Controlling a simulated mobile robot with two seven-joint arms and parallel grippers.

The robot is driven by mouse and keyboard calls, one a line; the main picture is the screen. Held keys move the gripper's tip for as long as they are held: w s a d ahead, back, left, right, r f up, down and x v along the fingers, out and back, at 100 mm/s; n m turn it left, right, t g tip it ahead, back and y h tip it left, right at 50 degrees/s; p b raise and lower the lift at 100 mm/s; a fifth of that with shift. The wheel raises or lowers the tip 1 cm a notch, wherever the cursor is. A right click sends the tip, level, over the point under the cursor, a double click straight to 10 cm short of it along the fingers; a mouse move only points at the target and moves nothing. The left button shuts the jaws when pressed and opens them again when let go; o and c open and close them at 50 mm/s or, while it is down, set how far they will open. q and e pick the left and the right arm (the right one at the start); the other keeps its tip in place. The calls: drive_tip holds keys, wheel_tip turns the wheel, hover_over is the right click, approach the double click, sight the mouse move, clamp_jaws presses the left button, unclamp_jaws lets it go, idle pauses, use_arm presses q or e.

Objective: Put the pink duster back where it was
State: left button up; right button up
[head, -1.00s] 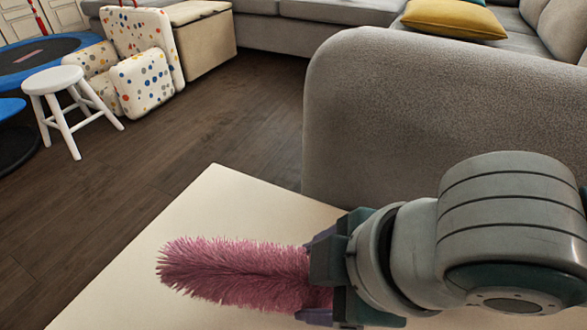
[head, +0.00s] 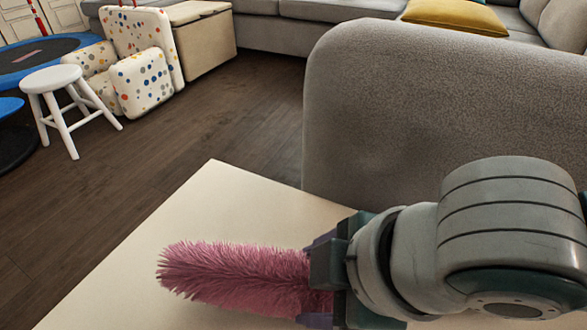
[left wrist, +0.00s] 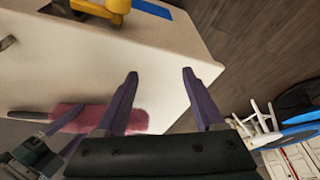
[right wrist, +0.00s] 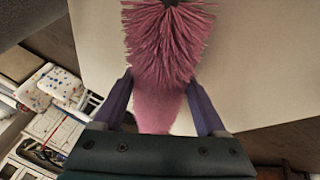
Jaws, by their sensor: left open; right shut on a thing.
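The pink duster (head: 232,275) is fluffy and lies level across the head view, over a cream table top (head: 205,205). I cannot tell whether it touches the table. My right gripper (head: 318,280) is shut on the duster's right end in the head view. In the right wrist view the duster (right wrist: 165,50) passes between the fingers of that gripper (right wrist: 158,76). My left gripper (left wrist: 158,74) is open and empty above the table in the left wrist view, with the duster (left wrist: 82,118) to its left. The left gripper is out of the head view.
A grey sofa arm (head: 430,110) stands close behind the table. A white stool (head: 68,100) and dotted cushions (head: 140,80) are on the dark floor at the far left. A yellow object (left wrist: 112,8) and a blue one (left wrist: 152,9) are at the top of the left wrist view.

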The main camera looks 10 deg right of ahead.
drive_tip(key=shift+f, duration=0.3)
drive_tip(key=o, duration=1.5)
drive_tip(key=shift+r, duration=0.1)
